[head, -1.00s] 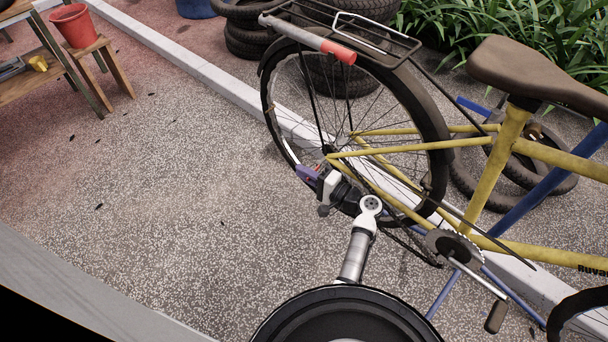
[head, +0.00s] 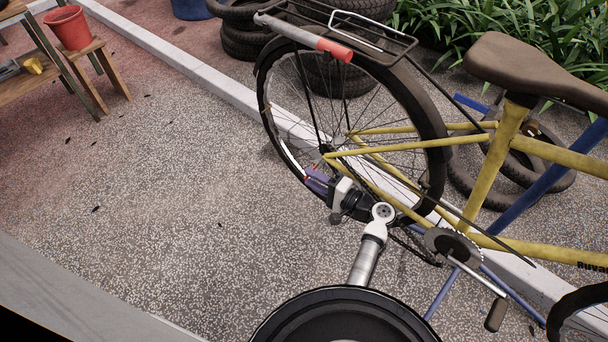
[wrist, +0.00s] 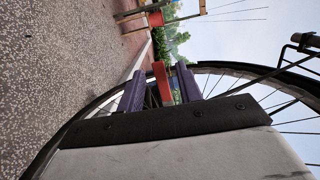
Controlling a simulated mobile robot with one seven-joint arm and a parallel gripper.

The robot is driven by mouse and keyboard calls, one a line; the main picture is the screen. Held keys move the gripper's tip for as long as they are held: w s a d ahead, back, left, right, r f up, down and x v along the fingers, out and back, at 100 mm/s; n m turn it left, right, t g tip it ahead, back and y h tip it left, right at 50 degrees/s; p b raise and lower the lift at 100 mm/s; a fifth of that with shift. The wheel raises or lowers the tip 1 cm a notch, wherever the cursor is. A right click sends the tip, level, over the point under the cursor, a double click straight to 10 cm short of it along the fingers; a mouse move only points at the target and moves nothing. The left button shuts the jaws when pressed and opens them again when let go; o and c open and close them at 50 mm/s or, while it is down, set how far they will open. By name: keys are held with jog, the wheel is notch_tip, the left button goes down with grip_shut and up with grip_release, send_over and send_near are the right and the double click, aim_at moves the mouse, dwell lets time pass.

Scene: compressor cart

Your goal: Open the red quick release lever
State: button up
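The red quick release lever (wrist: 163,88) shows upright in the wrist view, between my two purple fingers. My gripper (wrist: 160,72) is open, with the fingers apart on either side of the lever. The right finger looks close to it, and a gap shows on the left. I cannot tell whether either finger touches it. In the head view my gripper (head: 312,179) is low beside the rear wheel (head: 370,120) of the yellow bicycle (head: 400,147), just below the hub. The lever is mostly hidden there.
The bicycle's spokes, frame tubes and crank (head: 452,246) lie close to my arm. Stacked tyres (head: 250,42) and a kerb (head: 190,70) are behind. A red bucket (head: 68,28) stands on a wooden stool at upper left. The paved floor at left is clear.

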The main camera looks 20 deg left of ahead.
jog(key=b+v, duration=0.1)
jog(key=v, duration=0.8)
jog(key=shift+d, duration=0.35)
jog(key=shift+s, duration=0.15)
